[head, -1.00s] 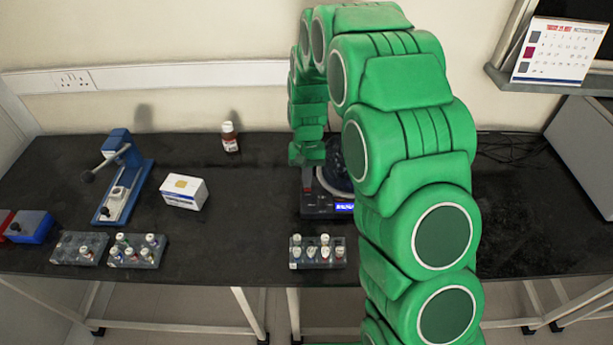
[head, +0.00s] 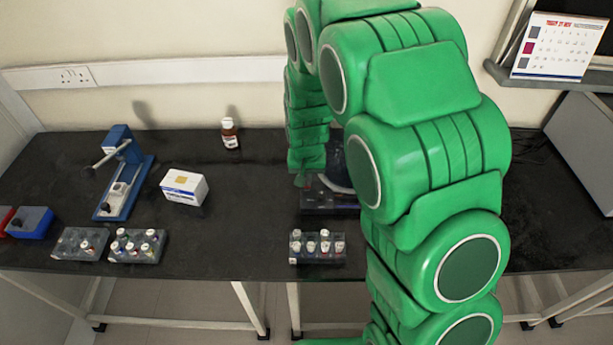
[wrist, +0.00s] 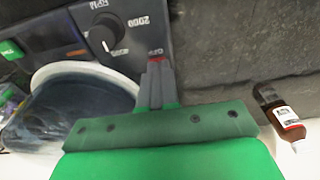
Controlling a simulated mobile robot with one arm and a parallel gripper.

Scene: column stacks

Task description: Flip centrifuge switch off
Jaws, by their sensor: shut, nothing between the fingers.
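The centrifuge (head: 322,206) stands on the black bench, partly hidden behind my green arm. Its dark front panel (wrist: 140,28) shows at the upper left in the wrist view, with a black dial (wrist: 103,38) and a round lidded bowl (wrist: 75,75). The small display on its front looks dark in the head view. My gripper (wrist: 156,66) is shut and empty, with its tips at the panel's edge beside a small red mark. The tips cover that spot, so I cannot make out the switch or its position. In the head view, my gripper (head: 300,181) is at the centrifuge's left side.
A rack of vials (head: 317,248) stands in front of the centrifuge. A brown bottle (head: 230,134) stands behind and to the left; it also shows in the wrist view (wrist: 282,115). A white box (head: 184,187), blue press (head: 122,178) and more racks (head: 138,247) are left.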

